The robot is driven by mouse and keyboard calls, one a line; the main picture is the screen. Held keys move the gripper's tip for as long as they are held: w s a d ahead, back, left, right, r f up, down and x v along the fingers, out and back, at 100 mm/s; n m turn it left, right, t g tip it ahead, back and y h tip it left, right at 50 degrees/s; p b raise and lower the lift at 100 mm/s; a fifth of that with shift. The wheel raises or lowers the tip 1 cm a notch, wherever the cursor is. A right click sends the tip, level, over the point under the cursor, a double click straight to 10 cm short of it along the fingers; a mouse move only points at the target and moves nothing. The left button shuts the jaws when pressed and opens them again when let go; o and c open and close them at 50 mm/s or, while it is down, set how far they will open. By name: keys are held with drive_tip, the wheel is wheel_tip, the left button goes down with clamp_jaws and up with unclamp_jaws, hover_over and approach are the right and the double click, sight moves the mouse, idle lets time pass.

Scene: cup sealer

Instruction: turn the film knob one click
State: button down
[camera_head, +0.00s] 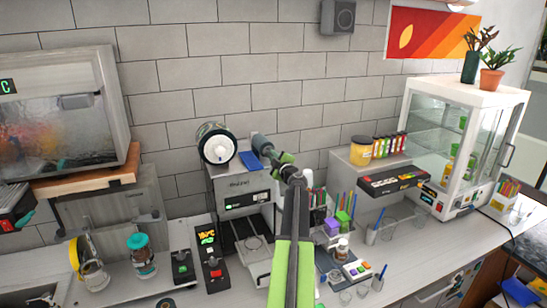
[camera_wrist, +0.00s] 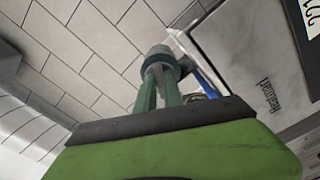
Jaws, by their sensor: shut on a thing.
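The cup sealer (camera_head: 228,187) stands against the tiled wall, a white machine with a large film roll (camera_head: 217,149) at its top. The film knob (camera_wrist: 158,53) is a small grey-teal round piece at the fingertips in the wrist view. In the head view, the knob (camera_head: 257,139) shows just right of the film roll. My gripper (camera_head: 267,149) reaches up to it from the front. In the wrist view, my gripper (camera_wrist: 160,76) has its two green fingers closed on the knob, one on each side. The fingers partly hide the knob.
Right of the sealer, colored boxes (camera_head: 343,222) and cups crowd the counter. A shelf with a yellow jar (camera_head: 361,150) and a glass display cabinet (camera_head: 462,140) stand farther right. A black control box (camera_head: 211,252) stands left of the sealer. A blue piece (camera_head: 250,160) lies beside the knob.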

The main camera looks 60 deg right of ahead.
drive_tip(key=shift+s, duration=0.1)
drive_tip(key=c, duration=1.5)
unclamp_jaws()
drive_tip(key=shift+o, duration=0.2)
drive_tip(key=v, duration=1.7)
drive_tip(key=shift+a, duration=0.15)
drive_tip(key=shift+s, duration=0.15)
